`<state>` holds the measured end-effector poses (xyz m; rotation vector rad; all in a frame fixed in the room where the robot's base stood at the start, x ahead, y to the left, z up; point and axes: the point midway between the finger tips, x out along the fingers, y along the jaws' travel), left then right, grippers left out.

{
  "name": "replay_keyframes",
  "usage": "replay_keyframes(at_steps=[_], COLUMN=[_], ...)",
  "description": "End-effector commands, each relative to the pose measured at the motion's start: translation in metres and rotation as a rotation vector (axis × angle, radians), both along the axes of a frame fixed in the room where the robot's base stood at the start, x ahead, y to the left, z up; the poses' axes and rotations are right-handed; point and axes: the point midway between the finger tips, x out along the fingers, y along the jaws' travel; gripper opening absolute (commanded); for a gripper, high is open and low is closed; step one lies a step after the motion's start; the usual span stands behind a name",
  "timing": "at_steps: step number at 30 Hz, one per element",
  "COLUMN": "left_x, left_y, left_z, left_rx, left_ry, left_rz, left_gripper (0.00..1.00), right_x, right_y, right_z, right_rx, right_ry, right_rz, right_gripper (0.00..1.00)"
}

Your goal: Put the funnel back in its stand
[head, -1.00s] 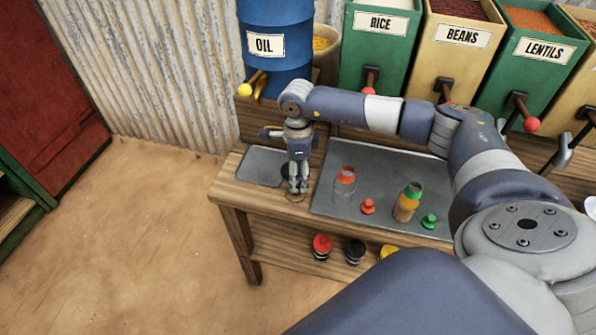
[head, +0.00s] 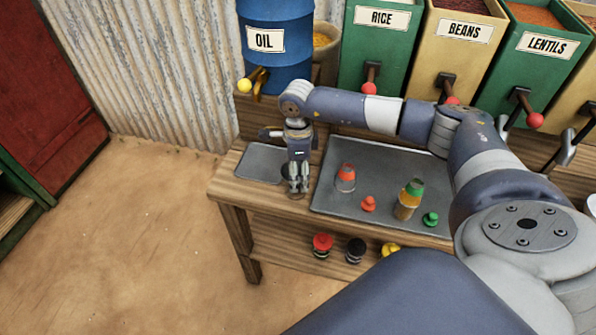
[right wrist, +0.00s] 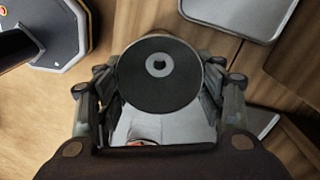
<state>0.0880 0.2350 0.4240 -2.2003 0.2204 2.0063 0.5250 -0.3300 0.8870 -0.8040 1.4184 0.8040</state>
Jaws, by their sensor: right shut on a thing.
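My right gripper (head: 298,189) points down over the left part of the wooden bench, near its front edge. In the right wrist view its two fingers (right wrist: 158,85) stand either side of a dark round funnel (right wrist: 138,92), seen from above with a small pale-rimmed hole in its middle. The gripper is shut on the funnel. In the head view the fingers and wrist hide most of the funnel, and I cannot make out its stand clearly. My left gripper is not in view.
A small grey tray (head: 258,163) lies left of the gripper. A larger grey tray (head: 385,165) at right bears an orange-capped bottle (head: 346,172), a green-capped bottle (head: 409,200) and loose red and green caps. The blue oil drum (head: 278,65) stands behind.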

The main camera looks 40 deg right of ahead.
Motion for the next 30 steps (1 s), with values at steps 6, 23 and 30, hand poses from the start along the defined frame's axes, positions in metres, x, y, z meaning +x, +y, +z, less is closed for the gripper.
replay_keyframes(at_steps=[6, 23, 30], left_x=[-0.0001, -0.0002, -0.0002], left_y=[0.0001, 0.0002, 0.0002], left_z=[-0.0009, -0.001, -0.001], left_rx=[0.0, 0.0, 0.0], left_ry=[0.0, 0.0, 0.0], left_rz=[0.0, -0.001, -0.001], left_gripper=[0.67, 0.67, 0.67], right_x=[0.0001, 0.0, 0.0], right_y=[0.0, 0.0, 0.0], right_z=[-0.001, -0.0011, -0.001], right_rx=[0.0, 0.0, 0.0], right_ry=[0.0, 0.0, 0.0], right_rz=[0.0, 0.0, 0.0], right_gripper=[0.41, 0.99, 1.0])
